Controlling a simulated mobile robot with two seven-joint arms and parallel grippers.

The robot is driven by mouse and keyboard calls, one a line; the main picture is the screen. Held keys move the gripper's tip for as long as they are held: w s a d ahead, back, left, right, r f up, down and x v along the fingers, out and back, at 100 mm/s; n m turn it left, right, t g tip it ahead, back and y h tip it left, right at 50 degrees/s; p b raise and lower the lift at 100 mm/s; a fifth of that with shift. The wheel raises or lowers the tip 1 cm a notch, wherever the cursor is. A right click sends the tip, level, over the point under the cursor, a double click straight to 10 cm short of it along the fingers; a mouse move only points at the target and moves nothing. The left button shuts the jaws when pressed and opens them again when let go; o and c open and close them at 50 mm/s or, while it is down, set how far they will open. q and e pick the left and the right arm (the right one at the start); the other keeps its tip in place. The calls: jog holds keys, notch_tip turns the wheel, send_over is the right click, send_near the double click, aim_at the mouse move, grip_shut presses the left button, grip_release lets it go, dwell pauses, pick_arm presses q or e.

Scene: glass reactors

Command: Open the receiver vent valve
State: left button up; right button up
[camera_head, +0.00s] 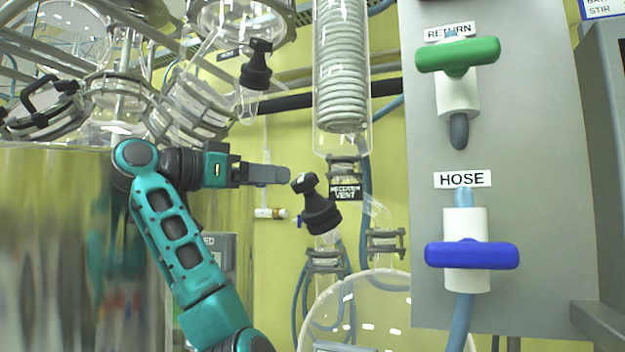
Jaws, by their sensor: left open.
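The receiver vent valve has a black knob (318,208), tilted, in the middle of the head view. A small black label (345,192) reading "VENT" on its lower line is just right of it. My left gripper (284,175), on the teal arm, is level and points right. Its fingertips end just left of and slightly above the knob, with a small gap in the picture. It is open and holds nothing visible; the fingers overlap edge-on. My right gripper is not in view.
A second black knob (256,66) hangs above my gripper. A glass coil condenser (341,70) stands behind, with a round glass vessel (360,310) below. A grey panel (540,150) at right carries a green RETURN handle (458,55) and a blue HOSE handle (472,255). A shiny metal vessel (60,250) fills the left.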

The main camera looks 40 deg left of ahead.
aim_at(298, 180)
pick_arm(q)
jog(key=x, duration=1)
jog(key=c, duration=1)
jog(key=shift+o, duration=0.2)
jog(key=shift+a+f+n+y, duration=0.1)
jog(key=shift+n+y, duration=0.2)
